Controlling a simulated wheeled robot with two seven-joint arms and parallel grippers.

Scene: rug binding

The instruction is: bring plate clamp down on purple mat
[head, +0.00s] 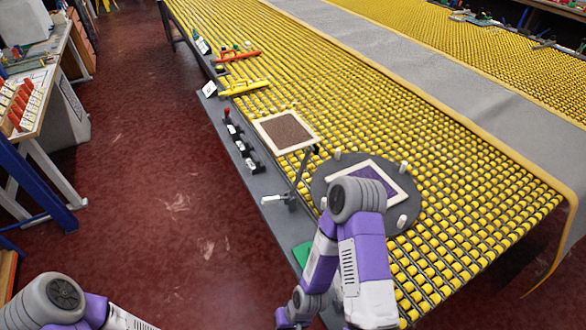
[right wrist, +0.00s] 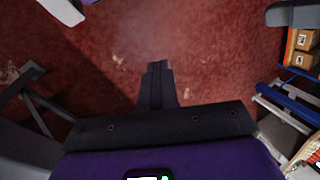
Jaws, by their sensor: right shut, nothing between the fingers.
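The purple mat (head: 366,182), with a pale border, lies on a round grey plate (head: 327,168) with several white pegs. My right arm covers part of both. What looks like the plate clamp (head: 297,184) is a dark upright bar with a pale handle at its foot, left of the round plate. Its upper end stands clear of the mat. My right gripper (right wrist: 158,72) is shut and empty in the right wrist view, over the red floor. My left arm shows at the lower left of the head view, its gripper out of frame.
A brown mat with a cream border (head: 286,131) lies behind the clamp. Small black clamps (head: 239,139), one with a red knob, line the grey table edge. Yellow rollers cover the table. A white bench (head: 30,130) stands far left; open red floor (head: 150,190) lies between.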

